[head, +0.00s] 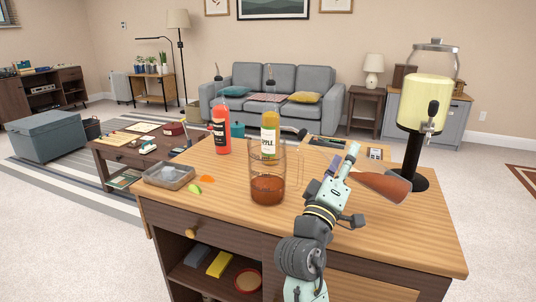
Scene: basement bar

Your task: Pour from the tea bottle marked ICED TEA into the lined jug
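The lined jug (267,188) is a clear jug with a handle, standing upright on the wooden counter. Dark brown liquid fills its lower part. My gripper (345,162) is above the counter to the right of the jug and apart from it. A reddish-brown bottle shape (382,186), which I take for the tea bottle, lies strongly tilted at my gripper, its wide end to the right and its narrow part toward the jug. My gripper appears shut on it, but its fingers hide the grip. No ICED TEA lettering is visible.
A red bottle (221,135) and a yellow-green bottle (270,135) stand behind the jug. A drink dispenser (425,105) stands at the right. The front-right counter (410,240) is clear.

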